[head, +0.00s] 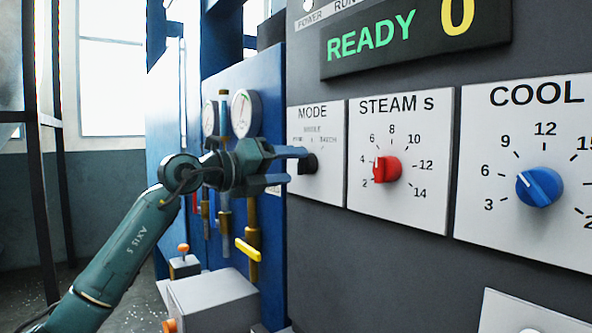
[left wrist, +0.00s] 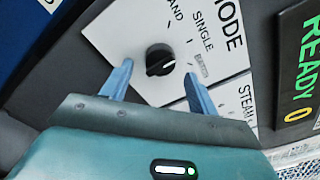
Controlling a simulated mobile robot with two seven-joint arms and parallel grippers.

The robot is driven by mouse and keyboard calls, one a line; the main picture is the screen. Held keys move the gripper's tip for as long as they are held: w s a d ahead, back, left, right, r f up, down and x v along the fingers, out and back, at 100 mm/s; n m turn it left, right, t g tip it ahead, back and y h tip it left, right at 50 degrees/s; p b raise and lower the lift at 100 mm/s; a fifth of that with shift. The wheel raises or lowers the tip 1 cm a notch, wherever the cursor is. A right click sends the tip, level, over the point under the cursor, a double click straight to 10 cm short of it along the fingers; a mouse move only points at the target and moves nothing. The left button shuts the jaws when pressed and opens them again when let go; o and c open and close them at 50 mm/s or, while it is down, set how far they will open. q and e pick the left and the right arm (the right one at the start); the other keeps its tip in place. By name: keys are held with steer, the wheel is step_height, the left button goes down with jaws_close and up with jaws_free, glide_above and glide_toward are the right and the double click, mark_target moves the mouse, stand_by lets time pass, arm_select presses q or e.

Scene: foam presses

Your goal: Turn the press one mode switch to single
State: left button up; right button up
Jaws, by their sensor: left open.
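The press one mode switch is a small black knob (head: 309,163) on a white plate marked MODE (head: 316,185). The SINGLE label (left wrist: 203,32) lies up and right of the knob there. My left gripper (head: 299,156) is open in front of the switch. In the left wrist view its fingers (left wrist: 158,68) stand on either side of the knob with gaps visible. My right gripper is not in view.
A STEAM dial with a red knob (head: 387,169) and a COOL dial with a blue knob (head: 539,187) sit right of the switch. A READY display (head: 415,40) is above. Gauges (head: 246,112), pipes and a yellow handle (head: 248,249) are left of the panel.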

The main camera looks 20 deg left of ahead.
arm_select(q)
steer(key=b+v, duration=0.2)
steer(key=v, duration=0.8)
steer(key=shift+s+a, duration=0.2)
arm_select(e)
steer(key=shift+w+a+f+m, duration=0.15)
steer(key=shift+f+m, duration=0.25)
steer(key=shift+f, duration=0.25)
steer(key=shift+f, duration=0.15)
